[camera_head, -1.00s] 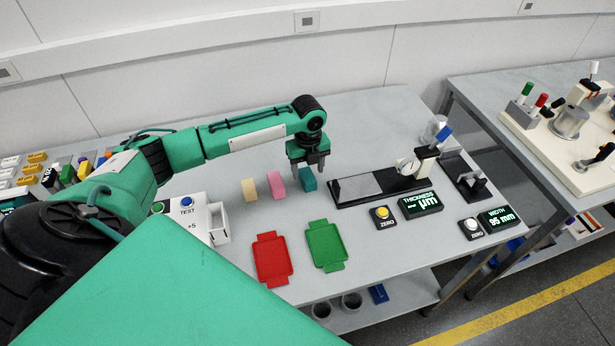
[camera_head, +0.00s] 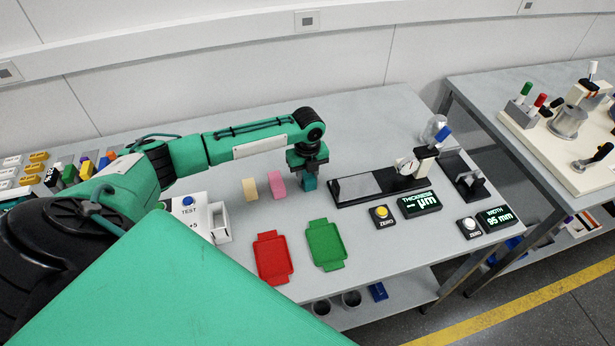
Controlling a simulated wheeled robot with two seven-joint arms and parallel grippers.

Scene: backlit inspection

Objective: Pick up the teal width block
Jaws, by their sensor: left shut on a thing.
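The teal width block (camera_head: 310,183) stands on the grey table to the right of the pink block (camera_head: 277,185). My left gripper (camera_head: 309,174) points down over the teal block and is shut on it; the fingers hide its upper part. The block looks to be at table height, and I cannot tell whether it is clear of the surface. My right gripper is not in view.
A cream block (camera_head: 250,189) stands left of the pink one. A red tray (camera_head: 272,258) and a green tray (camera_head: 326,245) lie in front. The thickness gauge (camera_head: 352,188) stands close on the right, with a yellow zero button (camera_head: 381,212) before it.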

